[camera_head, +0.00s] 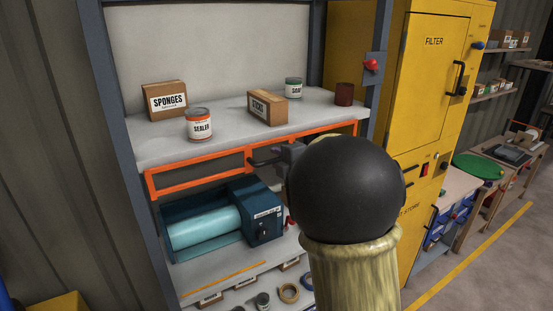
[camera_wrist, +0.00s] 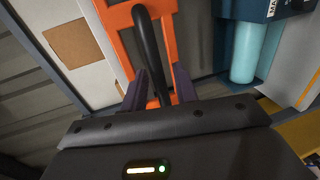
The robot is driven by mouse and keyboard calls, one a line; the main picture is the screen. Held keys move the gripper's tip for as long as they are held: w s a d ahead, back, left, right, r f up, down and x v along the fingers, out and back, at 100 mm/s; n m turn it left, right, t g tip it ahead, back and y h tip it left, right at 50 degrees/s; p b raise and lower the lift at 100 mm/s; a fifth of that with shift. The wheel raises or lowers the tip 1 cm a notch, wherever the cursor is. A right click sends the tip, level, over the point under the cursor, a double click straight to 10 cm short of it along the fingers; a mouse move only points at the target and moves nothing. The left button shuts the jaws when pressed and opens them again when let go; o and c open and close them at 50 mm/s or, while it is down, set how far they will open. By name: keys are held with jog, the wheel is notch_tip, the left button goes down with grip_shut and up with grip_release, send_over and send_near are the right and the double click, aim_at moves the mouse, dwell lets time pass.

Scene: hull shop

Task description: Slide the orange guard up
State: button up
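The orange guard (camera_head: 150,184) is a long frame lying across the front, just below the upper shelf's edge and above the teal machine. A dark handle (camera_head: 262,162) stands out from its middle. My gripper (camera_head: 288,160) is at this handle, partly hidden in the head view by my own arm. In the wrist view the guard (camera_wrist: 127,45) runs up behind the black curved handle (camera_wrist: 147,38). My gripper's two fingers (camera_wrist: 160,85) are apart on either side of the handle's near end. A strip of orange shows between the handle and the right finger.
The upper shelf (camera_head: 225,145) holds a sponges box (camera_head: 164,100), a sealer can (camera_head: 199,124), another carton (camera_head: 267,107), a second can (camera_head: 293,87) and a dark red cup (camera_head: 344,94). The teal machine (camera_head: 210,231) stands below the guard. A yellow filter cabinet (camera_head: 425,75) stands right.

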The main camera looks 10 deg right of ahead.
grip_shut()
notch_tip(320, 180, up, 10)
jog(key=p, duration=0.5)
jog(key=shift+f, duration=0.2)
jog(key=shift+r, duration=0.1)
grip_release()
jog(key=shift+s, duration=0.1)
jog(key=b+v, duration=0.3)
jog(key=v, duration=1.4)
jog(key=shift+b, duration=0.35)
